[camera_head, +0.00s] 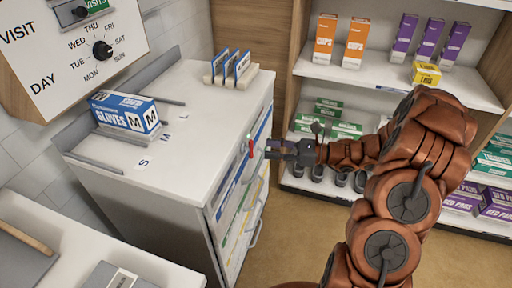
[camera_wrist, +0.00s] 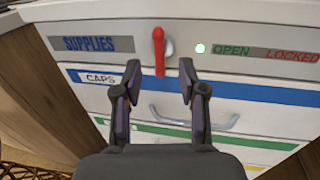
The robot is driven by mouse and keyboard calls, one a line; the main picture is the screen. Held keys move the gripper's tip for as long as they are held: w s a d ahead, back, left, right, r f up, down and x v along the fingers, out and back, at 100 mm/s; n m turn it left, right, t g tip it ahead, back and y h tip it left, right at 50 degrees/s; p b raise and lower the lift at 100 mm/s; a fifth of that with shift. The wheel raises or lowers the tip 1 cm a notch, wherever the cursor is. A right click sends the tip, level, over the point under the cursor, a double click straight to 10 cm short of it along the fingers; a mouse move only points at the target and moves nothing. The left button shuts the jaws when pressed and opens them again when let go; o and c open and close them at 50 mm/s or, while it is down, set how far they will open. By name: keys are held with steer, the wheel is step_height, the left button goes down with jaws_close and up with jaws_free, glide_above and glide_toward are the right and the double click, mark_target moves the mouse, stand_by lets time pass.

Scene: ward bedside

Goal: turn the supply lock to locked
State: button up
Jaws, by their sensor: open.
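The supply lock is a red lever (camera_wrist: 158,52) on a round grey base, on the cabinet's front strip beside the blue "SUPPLIES" label. In the wrist view the lever stands upright, its long end pointing down. To its right are a lit greenish-white light (camera_wrist: 200,48), the word "OPEN" (camera_wrist: 231,50) and a red "LOCKED" (camera_wrist: 292,56). In the head view the lever (camera_head: 250,143) shows small at the cabinet's front. My gripper (camera_wrist: 160,77) is open, one finger on each side of the lever's lower end. I cannot tell whether either finger touches it; it also shows in the head view (camera_head: 268,149).
The white cabinet (camera_head: 190,185) has drawers with handles (camera_wrist: 190,117) below the lock. A gloves box (camera_head: 125,112) and a card rack (camera_head: 231,76) stand on its top. Stocked shelves (camera_head: 400,80) stand behind my arm at right. Floor shows between cabinet and shelves.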

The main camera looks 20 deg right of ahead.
mark_target(248, 149)
steer(key=x, duration=0.5)
steer(key=shift+w+a, duration=0.1)
steer(key=shift+a, duration=0.1)
jaws_close()
stand_by(0.3)
